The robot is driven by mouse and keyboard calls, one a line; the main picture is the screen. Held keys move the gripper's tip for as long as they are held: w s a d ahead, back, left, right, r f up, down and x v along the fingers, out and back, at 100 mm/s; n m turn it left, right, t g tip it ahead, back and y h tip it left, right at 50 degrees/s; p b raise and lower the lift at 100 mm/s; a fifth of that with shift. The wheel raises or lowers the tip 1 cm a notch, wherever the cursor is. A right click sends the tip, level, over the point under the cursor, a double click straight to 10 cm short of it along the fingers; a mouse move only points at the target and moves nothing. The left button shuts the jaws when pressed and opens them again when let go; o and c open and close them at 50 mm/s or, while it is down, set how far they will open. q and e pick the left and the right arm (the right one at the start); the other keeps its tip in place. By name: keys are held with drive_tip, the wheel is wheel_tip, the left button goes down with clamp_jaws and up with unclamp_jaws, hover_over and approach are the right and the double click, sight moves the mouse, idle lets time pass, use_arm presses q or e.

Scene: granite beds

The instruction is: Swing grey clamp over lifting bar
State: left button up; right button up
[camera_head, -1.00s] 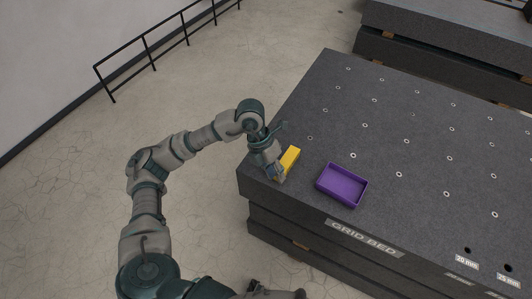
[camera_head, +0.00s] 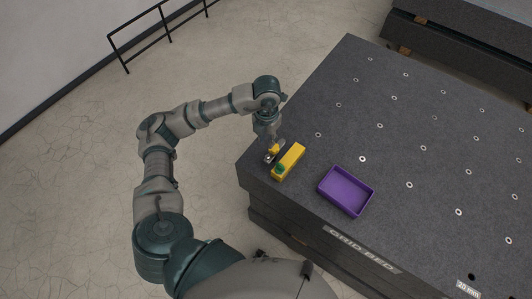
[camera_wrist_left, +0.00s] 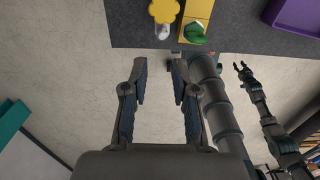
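A yellow block (camera_head: 293,157) lies near the corner of the dark grid bed, with a green piece (camera_head: 279,169) at its near end. Beside it is a small pale grey piece (camera_wrist_left: 162,31) with a yellow lobed knob (camera_wrist_left: 164,11), likely the grey clamp. I cannot tell which part is the lifting bar. My left gripper (camera_wrist_left: 160,65) is open and empty, its fingertips apart from the knob and block in the wrist view. In the head view my left wrist hides part of this spot. My right gripper (camera_wrist_left: 242,70) shows small in the wrist view, its fingers apart.
A purple tray (camera_head: 346,209) sits on the bed (camera_head: 330,120) right of the block. Most of the bed top is clear, with ringed holes. Another granite bed (camera_head: 440,45) stands behind, and a black railing (camera_head: 160,27) runs along the wall.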

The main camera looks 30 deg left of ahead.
sight(268, 156)
use_arm(q)
drive_tip(key=f, duration=0.9)
drive_tip(key=shift+d+f+p, duration=0.25)
drive_tip(key=shift+p, duration=0.1)
drive_tip(key=shift+w+a+f, duration=0.15)
drive_tip(key=shift+a+f, duration=0.25)
drive_tip(key=shift+f, duration=0.05)
drive_tip(key=shift+d+r, duration=0.1)
drive_tip(key=shift+d, duration=0.3)
clamp_jaws()
